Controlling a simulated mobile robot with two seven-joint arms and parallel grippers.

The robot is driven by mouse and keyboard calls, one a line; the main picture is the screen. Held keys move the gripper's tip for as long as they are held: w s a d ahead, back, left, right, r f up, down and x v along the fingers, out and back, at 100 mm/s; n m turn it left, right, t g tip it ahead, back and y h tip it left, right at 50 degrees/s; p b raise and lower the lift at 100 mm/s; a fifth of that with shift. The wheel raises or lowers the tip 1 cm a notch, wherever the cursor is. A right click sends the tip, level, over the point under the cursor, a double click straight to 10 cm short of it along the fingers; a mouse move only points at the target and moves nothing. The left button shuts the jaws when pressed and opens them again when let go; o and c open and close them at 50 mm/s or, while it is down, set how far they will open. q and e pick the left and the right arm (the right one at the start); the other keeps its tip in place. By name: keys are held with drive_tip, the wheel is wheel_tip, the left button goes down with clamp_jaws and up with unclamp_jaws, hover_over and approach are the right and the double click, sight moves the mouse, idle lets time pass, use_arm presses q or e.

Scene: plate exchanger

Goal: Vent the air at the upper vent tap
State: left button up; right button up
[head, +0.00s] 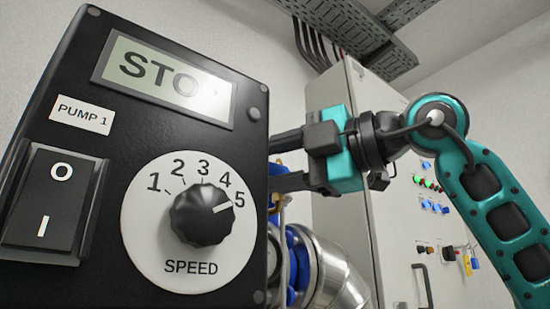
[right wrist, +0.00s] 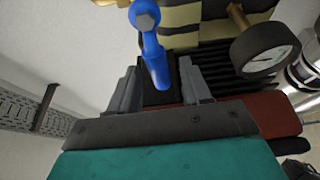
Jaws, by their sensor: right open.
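In the right wrist view a blue lever handle (right wrist: 152,48), which looks like the vent tap's, points toward my right gripper. My right gripper (right wrist: 160,78) is open, with one dark finger on each side of the lever's near end. I cannot tell whether either finger touches it. In the head view my right gripper (head: 287,161) comes in from the right, and its fingertips are hidden behind the pump box. The tap is hidden there too. My left gripper is not in view.
The black pump box (head: 120,135) fills the left of the head view. Its display (head: 165,80) reads STOP and its speed knob (head: 203,215) points near 5. A pressure gauge (right wrist: 265,50) sits right of the lever. A grey cabinet (head: 345,235) stands behind my right arm.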

drive_tip(key=shift+c, duration=0.5)
clamp_jaws()
